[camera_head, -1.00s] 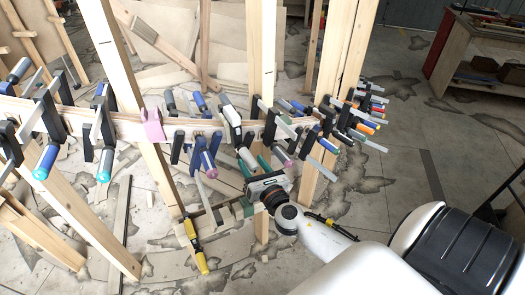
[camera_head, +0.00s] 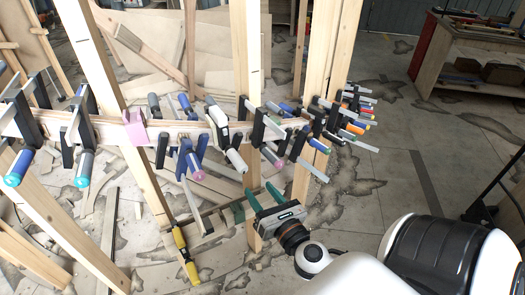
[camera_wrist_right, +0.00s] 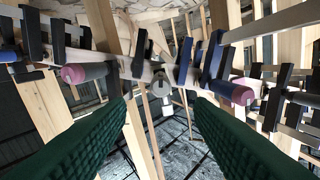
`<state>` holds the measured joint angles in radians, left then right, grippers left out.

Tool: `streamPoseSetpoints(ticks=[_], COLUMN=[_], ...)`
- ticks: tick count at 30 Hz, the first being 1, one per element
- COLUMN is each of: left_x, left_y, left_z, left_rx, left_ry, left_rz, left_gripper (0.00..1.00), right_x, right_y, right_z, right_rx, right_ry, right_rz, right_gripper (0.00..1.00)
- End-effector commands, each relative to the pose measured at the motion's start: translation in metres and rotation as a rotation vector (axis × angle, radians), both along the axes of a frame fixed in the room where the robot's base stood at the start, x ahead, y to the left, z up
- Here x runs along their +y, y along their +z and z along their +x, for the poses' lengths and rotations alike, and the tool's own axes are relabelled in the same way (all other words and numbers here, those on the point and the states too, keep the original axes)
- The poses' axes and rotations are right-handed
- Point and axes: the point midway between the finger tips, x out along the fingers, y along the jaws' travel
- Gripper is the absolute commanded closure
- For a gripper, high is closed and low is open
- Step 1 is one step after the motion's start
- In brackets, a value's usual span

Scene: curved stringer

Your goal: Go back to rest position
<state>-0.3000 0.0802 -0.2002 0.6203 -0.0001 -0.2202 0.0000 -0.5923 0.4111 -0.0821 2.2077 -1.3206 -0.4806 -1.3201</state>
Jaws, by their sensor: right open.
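My right gripper (camera_head: 263,198) is in the lower middle of the head view, its two green fingers apart and empty. In the right wrist view the green fingers (camera_wrist_right: 160,120) are spread wide with nothing between them. The gripper is just below and in front of the curved wooden stringer (camera_head: 110,128), which is lined with several clamps. A white-handled clamp (camera_head: 236,160) and a clamp with a pink-tipped handle (camera_head: 272,158) hang closest above the fingers. My left gripper is not in view.
Wooden posts (camera_head: 150,185) stand upright along the stringer, one (camera_head: 253,60) right behind my right gripper. A workbench (camera_head: 465,60) stands at the back right. The floor (camera_head: 390,150) right of the stringer is fairly clear.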

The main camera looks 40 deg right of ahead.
Motion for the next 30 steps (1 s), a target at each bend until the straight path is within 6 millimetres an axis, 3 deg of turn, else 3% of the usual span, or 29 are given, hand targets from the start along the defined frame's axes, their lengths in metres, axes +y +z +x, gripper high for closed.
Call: streamPoseSetpoints(ticks=[9,24,27,29,30], left_x=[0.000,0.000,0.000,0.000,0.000], left_y=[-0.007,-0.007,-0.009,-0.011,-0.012], left_z=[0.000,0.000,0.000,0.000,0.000], left_rx=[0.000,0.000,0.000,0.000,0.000], left_ry=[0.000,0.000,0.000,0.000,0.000], left_rz=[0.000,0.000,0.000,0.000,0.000], left_gripper=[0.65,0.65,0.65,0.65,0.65], right_x=[0.003,0.002,-0.001,-0.004,-0.007], right_y=[-0.001,-0.003,-0.025,-0.053,-0.076], right_z=[-0.016,-0.015,-0.014,-0.013,-0.013], right_rx=[0.000,0.004,0.040,0.081,0.117], right_ry=[0.000,-0.001,-0.011,-0.025,-0.040], right_rz=[0.000,0.007,0.064,0.138,0.205], right_gripper=[0.52,0.52,0.52,0.52,0.52])
